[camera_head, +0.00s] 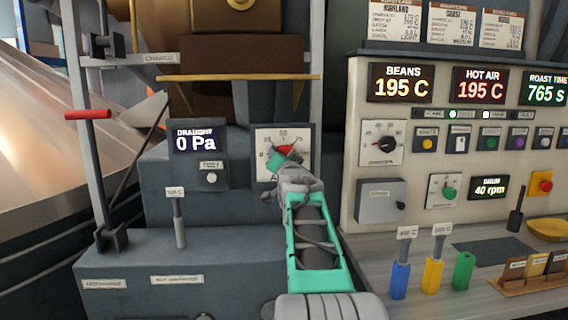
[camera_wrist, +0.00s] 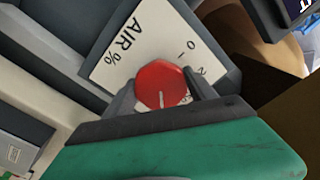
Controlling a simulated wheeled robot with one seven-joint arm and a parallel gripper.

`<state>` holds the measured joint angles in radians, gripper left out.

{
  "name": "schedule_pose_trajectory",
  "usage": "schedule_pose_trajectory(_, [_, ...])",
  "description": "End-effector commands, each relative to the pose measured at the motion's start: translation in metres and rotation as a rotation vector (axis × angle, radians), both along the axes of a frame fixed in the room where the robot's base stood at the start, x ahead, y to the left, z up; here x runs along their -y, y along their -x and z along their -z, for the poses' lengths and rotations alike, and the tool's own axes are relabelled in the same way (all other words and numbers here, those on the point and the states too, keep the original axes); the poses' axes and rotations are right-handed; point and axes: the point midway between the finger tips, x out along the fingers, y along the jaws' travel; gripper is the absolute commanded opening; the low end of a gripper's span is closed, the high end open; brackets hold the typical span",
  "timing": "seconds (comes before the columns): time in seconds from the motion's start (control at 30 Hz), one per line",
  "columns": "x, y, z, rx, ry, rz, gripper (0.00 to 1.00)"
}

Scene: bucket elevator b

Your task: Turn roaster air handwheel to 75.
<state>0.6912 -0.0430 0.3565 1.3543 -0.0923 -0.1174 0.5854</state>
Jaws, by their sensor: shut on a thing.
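The roaster air handwheel is a red faceted knob (camera_wrist: 162,84) on a pale dial plate (camera_wrist: 128,40) marked "AIR %". In the wrist view my gripper (camera_wrist: 162,98) has its two dark fingers on either side of the knob, shut on it. A pale pointer line on the knob aims toward the bottom of the picture; the number it points at is hidden by my gripper. In the head view the red knob (camera_head: 287,150) shows just above my gripper (camera_head: 284,160), and my wrist covers much of the air dial (camera_head: 263,137).
A draught display (camera_head: 195,141) reading 0 Pa is left of the dial. The control panel (camera_head: 420,150) stands close on the right, with BEANS (camera_head: 401,83) and HOT AIR (camera_head: 480,84) both at 195 C. A red-handled lever (camera_head: 88,114) is at left.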

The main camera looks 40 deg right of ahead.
Motion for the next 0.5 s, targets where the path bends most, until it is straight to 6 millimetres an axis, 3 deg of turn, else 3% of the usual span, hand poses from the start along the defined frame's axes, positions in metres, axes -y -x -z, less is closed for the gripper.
schedule_pose_trajectory(0.5, [-0.0017, -0.0016, 0.0004, 0.020, -0.030, -0.005, 0.24])
